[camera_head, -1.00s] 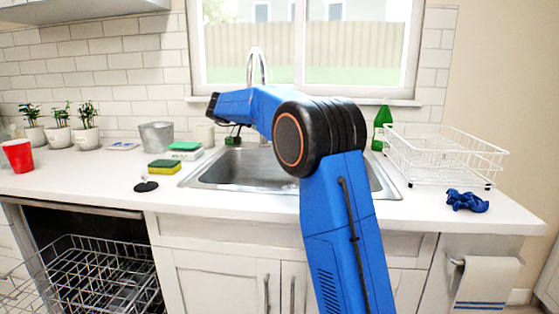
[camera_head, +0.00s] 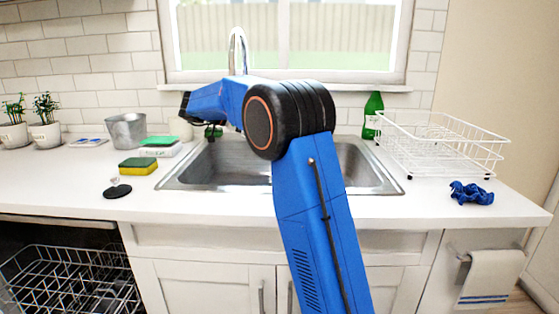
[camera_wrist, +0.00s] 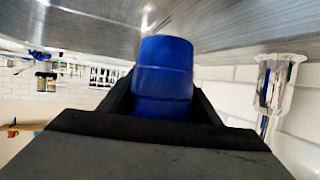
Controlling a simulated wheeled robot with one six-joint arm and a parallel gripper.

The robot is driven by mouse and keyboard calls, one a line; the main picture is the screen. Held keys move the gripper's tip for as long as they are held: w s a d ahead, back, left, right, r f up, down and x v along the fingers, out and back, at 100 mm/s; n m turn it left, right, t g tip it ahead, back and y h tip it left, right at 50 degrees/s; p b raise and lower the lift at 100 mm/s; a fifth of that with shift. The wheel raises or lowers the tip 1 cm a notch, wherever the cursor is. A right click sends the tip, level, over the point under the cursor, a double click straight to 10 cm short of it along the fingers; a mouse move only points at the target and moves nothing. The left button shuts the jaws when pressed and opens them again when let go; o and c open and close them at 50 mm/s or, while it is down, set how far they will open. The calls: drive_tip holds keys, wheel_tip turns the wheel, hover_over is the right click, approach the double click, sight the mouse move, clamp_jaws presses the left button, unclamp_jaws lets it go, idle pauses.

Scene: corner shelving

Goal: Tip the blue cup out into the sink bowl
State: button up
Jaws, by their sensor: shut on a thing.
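The blue cup (camera_wrist: 163,65) is between the dark fingers of my gripper (camera_wrist: 163,104) in the wrist view. The gripper is shut on it. The grey metal of the sink bowl (camera_wrist: 85,22) fills the top of that view, beyond the cup, and the room looks upside down there. The cup's contents cannot be seen. In the head view the sink bowl (camera_head: 365,168) is set in the white counter. My blue arm reaches across it, and neither the cup nor the fingers can be made out there.
A tall faucet (camera_head: 238,50) stands behind the sink. A yellow-green sponge (camera_head: 138,167), a black stopper (camera_head: 117,191) and a metal bucket (camera_head: 126,130) are left of it. A green bottle (camera_head: 372,112), a white dish rack (camera_head: 440,150) and a crumpled blue cloth (camera_head: 471,193) are right.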

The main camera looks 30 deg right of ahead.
wheel_tip(320, 180, down, 10)
drive_tip(key=shift+r, duration=0.15)
drive_tip(key=shift+r, duration=0.1)
idle(0.4)
drive_tip(key=s+r+m+t+y, duration=0.1)
drive_tip(key=s+r+m+t, duration=0.2)
drive_tip(key=r+m+t, duration=0.2)
drive_tip(key=shift+d+r+m+t+y, duration=0.2)
drive_tip(key=shift+m+t+y, duration=0.1)
drive_tip(key=shift+m+t, duration=0.8)
drive_tip(key=shift+r+m+t+p, duration=0.5)
drive_tip(key=shift+r+t+p, duration=0.1)
drive_tip(key=shift+t+p, duration=0.15)
idle(0.6)
drive_tip(key=shift+s+r+m+t+p, duration=0.5)
drive_tip(key=shift+s+p, duration=0.2)
drive_tip(key=shift+p, duration=0.3)
drive_tip(key=shift+s+d+r+m+t, duration=0.1)
drive_tip(key=shift+r+m+t, duration=0.1)
drive_tip(key=shift+m+t, duration=0.1)
